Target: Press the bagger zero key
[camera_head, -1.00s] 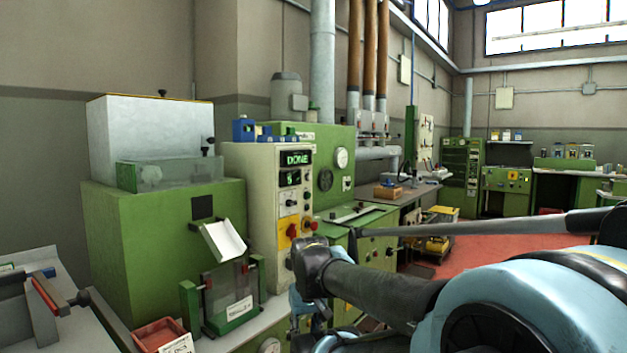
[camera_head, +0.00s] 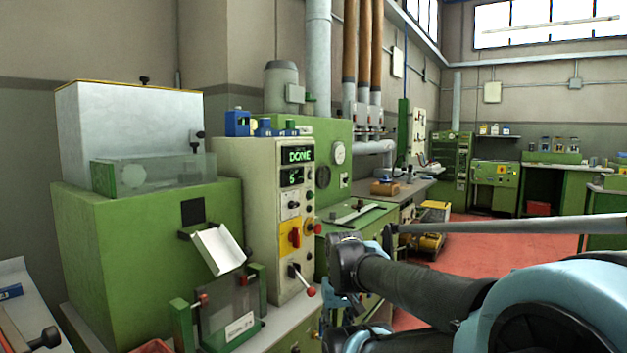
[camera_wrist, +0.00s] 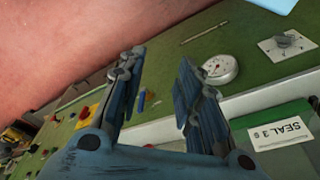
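A cream control panel (camera_head: 265,220) stands beside the green machine with the white hopper in the head view. Its upper display (camera_head: 298,156) reads DONE and a lower display (camera_head: 292,176) seems to read 5. Below are small knobs, a red switch on a yellow plate (camera_head: 291,236) and a red-tipped lever (camera_head: 303,281). I cannot make out which control is the zero key. My gripper (camera_wrist: 158,60) is open and empty in the wrist view, its fingers apart over a green surface. In the head view my arm largely hides it, right of the panel.
The wrist view shows a round dial (camera_wrist: 220,69), a knob on a white plate (camera_wrist: 287,44) and a SEAL label (camera_wrist: 281,127). A tilted white chute (camera_head: 219,249) juts from the green machine (camera_head: 130,265). Red floor (camera_head: 470,252) is open at the right.

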